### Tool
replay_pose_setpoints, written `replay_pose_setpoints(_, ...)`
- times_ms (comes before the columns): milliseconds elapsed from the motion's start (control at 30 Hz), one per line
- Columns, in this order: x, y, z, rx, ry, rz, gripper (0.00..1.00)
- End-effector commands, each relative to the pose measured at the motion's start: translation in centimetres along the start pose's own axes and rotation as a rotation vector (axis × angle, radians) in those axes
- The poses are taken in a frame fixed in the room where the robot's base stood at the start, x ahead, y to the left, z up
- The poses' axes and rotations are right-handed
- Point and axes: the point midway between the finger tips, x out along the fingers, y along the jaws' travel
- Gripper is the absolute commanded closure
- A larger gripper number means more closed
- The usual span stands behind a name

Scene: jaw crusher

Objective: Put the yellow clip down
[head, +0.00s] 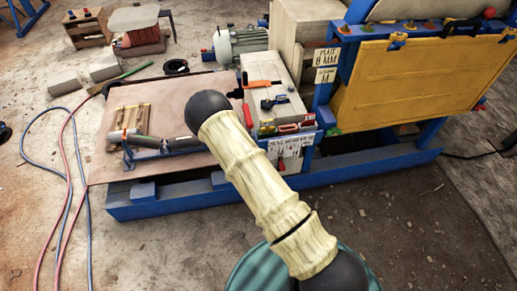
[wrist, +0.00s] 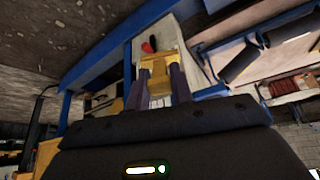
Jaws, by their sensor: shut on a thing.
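The yellow clip (wrist: 157,76) is between the two dark fingers of my gripper (wrist: 157,86) in the wrist view. The fingers are shut on it, and a pale surface shows behind it. I cannot tell whether the clip touches that surface. In the head view my own arm crosses the middle of the picture, and I cannot make out the gripper or the held clip there.
A blue machine frame (head: 160,207) carries a brown board (head: 110,105) and a pale block with clamps (head: 262,84). A yellow panel (head: 420,82) stands at the right. Red and blue hoses lie on the floor at the left.

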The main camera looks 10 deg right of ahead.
Motion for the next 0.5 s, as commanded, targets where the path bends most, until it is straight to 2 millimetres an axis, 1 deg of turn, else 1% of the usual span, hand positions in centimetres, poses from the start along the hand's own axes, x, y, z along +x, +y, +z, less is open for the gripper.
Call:
replay_pose_setpoints(33, -0.7, 0.6, 0.1, -0.027, -0.004, -0.01, 1.0)
replay_pose_setpoints(167, -1.4, 1.9, 1.2, -0.115, -0.006, -0.057, 1.0)
replay_pose_setpoints(300, -2.9, 3.3, 3.0, -0.234, -0.008, -0.12, 1.0)
replay_pose_setpoints(400, -3.8, 3.9, 4.2, -0.3, -0.006, -0.158, 1.0)
replay_pose_setpoints(500, -4.2, 4.2, 5.0, -0.337, -0.004, -0.18, 1.0)
